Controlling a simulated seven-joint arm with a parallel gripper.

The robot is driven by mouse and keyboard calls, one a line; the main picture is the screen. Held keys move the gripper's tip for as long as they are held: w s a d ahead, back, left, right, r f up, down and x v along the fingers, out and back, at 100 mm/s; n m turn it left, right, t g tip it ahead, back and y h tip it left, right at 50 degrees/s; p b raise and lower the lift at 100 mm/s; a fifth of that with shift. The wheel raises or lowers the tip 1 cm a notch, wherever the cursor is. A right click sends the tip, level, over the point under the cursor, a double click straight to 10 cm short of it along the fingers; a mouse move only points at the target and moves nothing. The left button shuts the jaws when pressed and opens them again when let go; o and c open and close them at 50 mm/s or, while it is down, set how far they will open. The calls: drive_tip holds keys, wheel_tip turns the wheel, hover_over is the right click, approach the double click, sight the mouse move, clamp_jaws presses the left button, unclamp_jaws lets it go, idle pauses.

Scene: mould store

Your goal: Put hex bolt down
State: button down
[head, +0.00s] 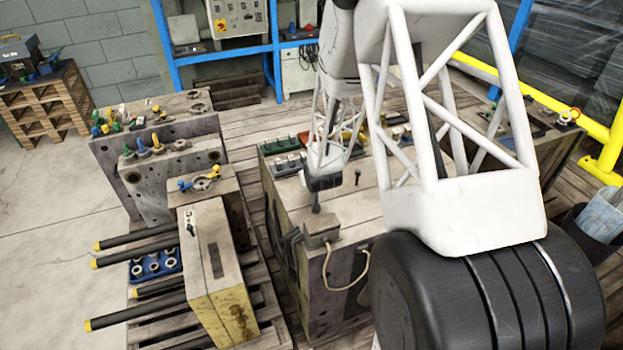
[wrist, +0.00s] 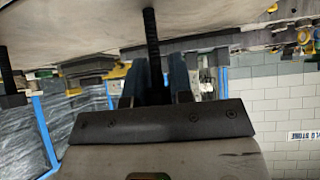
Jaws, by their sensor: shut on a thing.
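The hex bolt (wrist: 152,45) is a dark threaded rod between my gripper's two fingers (wrist: 154,85) in the wrist view. My gripper is shut on it, and the fingers and palm hide its head end. The free end points at the worn metal mould top (wrist: 75,25), which lies along the top of this upside-down picture. In the head view my gripper (head: 322,183) is low over the large middle mould block (head: 345,205). A short part of the bolt (head: 316,203) shows below it, upright. I cannot tell whether its tip touches the mould top.
A second dark bolt (head: 357,177) stands on the same mould top, right of my gripper. A grey box (head: 320,232) with a cable sits at the near edge. Coloured fittings line the far edge. More mould blocks (head: 155,130) stand at left.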

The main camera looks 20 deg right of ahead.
drive_tip(key=c, duration=1)
unclamp_jaws()
drive_tip(key=shift+f, duration=0.1)
drive_tip(key=shift+s+r, duration=0.1)
drive_tip(key=shift+r, duration=0.15)
drive_tip(key=shift+v, duration=1.45)
wheel_tip(320, 180, up, 6)
drive_tip(key=shift+f, duration=0.2)
drive_tip(key=shift+r, duration=0.65)
